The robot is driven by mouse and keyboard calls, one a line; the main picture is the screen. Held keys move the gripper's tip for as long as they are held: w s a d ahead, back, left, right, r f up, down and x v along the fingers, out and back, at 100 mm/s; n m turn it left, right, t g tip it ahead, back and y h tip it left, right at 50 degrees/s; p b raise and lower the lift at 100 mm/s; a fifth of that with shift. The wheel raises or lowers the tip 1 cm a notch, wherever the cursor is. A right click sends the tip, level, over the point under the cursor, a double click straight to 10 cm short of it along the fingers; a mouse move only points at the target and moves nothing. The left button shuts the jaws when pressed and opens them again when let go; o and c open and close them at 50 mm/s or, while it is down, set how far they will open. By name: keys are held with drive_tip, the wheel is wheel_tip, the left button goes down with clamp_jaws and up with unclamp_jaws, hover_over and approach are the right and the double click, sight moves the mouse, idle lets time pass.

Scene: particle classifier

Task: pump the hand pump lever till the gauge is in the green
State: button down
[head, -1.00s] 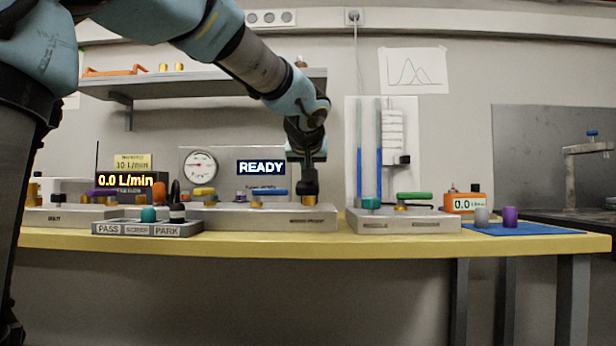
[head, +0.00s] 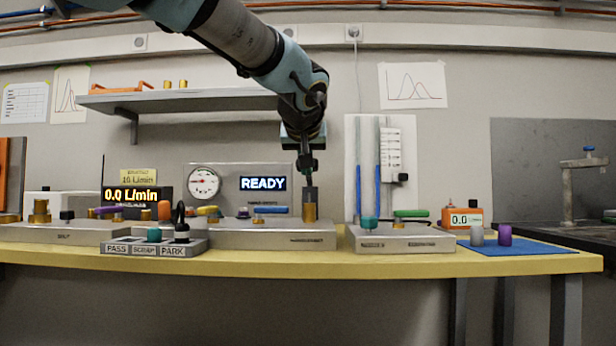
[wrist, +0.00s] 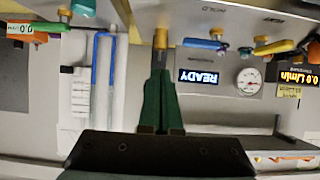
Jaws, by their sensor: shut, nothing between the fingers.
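A round white gauge (head: 204,182) stands behind the long bench block, left of the READY sign. It also shows upside down in the wrist view (wrist: 248,80). Its needle and colour zones are too small to read surely. My gripper (head: 309,188) points down, shut and empty, close over a brass post (head: 310,212) on the block's right end. In the wrist view, the tips of my gripper (wrist: 160,55) line up with the brass post (wrist: 161,38); I cannot tell if they touch. No part is plainly the pump lever. A grey post with a side arm (head: 585,162) stands far right.
The block carries blue and yellow handles (head: 270,210). A labelled tray (head: 152,248) stands in front on the left. A second block (head: 400,240) with a green handle and tubes behind stands right of my gripper. A shelf (head: 180,100) hangs behind my arm.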

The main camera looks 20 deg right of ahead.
drive_tip(key=shift+v, duration=1.65)
drive_tip(key=shift+p, duration=0.3)
